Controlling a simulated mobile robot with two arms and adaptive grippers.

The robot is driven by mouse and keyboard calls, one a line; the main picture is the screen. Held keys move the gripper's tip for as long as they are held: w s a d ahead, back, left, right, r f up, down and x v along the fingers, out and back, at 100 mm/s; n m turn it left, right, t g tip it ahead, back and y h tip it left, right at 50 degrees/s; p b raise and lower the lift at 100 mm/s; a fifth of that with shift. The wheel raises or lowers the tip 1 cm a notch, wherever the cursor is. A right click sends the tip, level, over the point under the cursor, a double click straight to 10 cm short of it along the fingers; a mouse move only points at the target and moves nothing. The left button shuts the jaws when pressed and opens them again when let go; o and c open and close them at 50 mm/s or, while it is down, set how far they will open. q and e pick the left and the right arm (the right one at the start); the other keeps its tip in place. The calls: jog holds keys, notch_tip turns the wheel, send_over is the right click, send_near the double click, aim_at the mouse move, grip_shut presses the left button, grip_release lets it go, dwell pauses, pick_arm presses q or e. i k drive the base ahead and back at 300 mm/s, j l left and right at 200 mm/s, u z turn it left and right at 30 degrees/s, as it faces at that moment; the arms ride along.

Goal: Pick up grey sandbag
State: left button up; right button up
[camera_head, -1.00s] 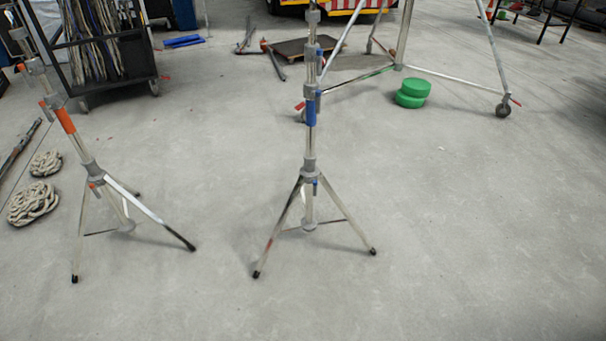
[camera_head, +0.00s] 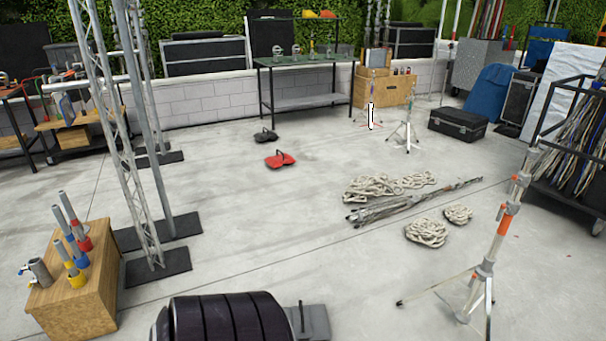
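A small dark grey sandbag (camera_head: 265,135) lies on the concrete floor, left of the middle of the head view and some way off. A red sandbag (camera_head: 280,160) lies on the floor just nearer and slightly to its right, apart from it. Neither of my grippers shows in the head view.
A wooden box with pipes (camera_head: 75,305) and a truss tower (camera_head: 125,150) stand at left. A dark ribbed object (camera_head: 225,318) fills the bottom. Ropes (camera_head: 372,188) and a tripod (camera_head: 490,255) are at right. A metal table (camera_head: 305,102) stands behind.

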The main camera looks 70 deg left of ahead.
aim_at(311, 322)
jog(key=j+u, duration=0.1)
jog(key=j, duration=0.35)
jog(key=i+j+u, duration=0.15)
jog(key=j, duration=0.35)
jog(key=j+u, duration=0.1)
jog(key=j, duration=0.35)
jog(key=i+j+u, duration=0.15)
jog(key=j, duration=0.3)
